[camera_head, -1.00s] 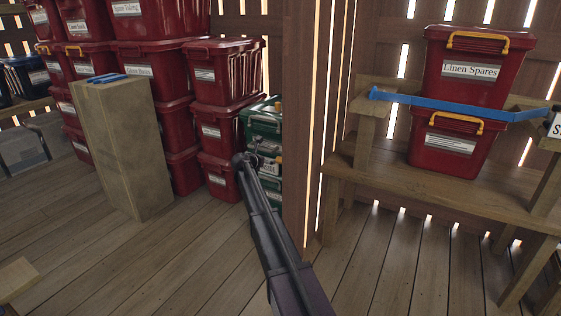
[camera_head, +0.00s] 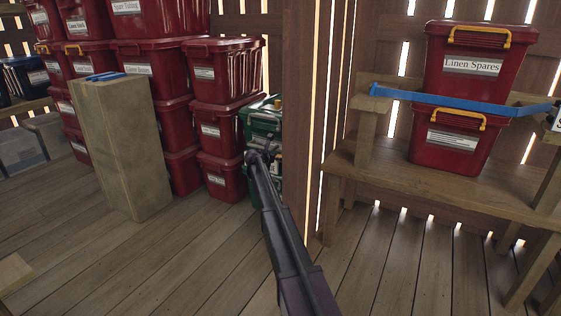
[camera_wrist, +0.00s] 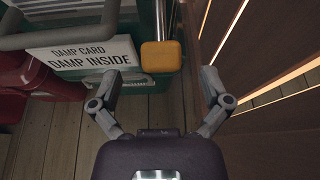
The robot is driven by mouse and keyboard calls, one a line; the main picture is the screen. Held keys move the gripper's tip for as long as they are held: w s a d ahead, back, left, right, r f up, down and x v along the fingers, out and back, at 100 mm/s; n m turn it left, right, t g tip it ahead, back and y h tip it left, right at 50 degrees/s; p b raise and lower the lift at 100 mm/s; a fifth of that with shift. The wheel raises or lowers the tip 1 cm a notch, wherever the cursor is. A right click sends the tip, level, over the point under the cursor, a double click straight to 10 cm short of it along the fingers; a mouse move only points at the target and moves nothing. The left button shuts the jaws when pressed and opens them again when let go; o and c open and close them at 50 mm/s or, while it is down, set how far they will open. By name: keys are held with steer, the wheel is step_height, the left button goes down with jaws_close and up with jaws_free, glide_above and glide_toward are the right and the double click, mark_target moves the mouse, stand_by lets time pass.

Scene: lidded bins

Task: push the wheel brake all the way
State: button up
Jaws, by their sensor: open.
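An orange, rounded square pad (camera_wrist: 161,56) on a pale upright bar shows in the wrist view; it looks like the brake pedal, but I cannot confirm this. It lies ahead of my gripper (camera_wrist: 162,77), between the two spread fingertips in the picture, with no visible contact. The fingers are open and empty. In the head view my gripper (camera_head: 261,154) is in front of the green boxes (camera_head: 262,120), covering part of them. No wheel can be made out.
A white "Damp Card / Damp Inside" sign (camera_wrist: 90,54) hangs left of the pad. A wooden post (camera_head: 305,110) stands close on the right. Red bins (camera_head: 222,120) are stacked to the left.

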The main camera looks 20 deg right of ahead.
mark_target(280, 156)
steer(key=shift+b+x, duration=0.6)
steer(key=shift+x, duration=1.5)
steer(key=c, duration=1.2)
steer(key=shift+o, duration=0.2)
steer(key=shift+d, duration=0.2)
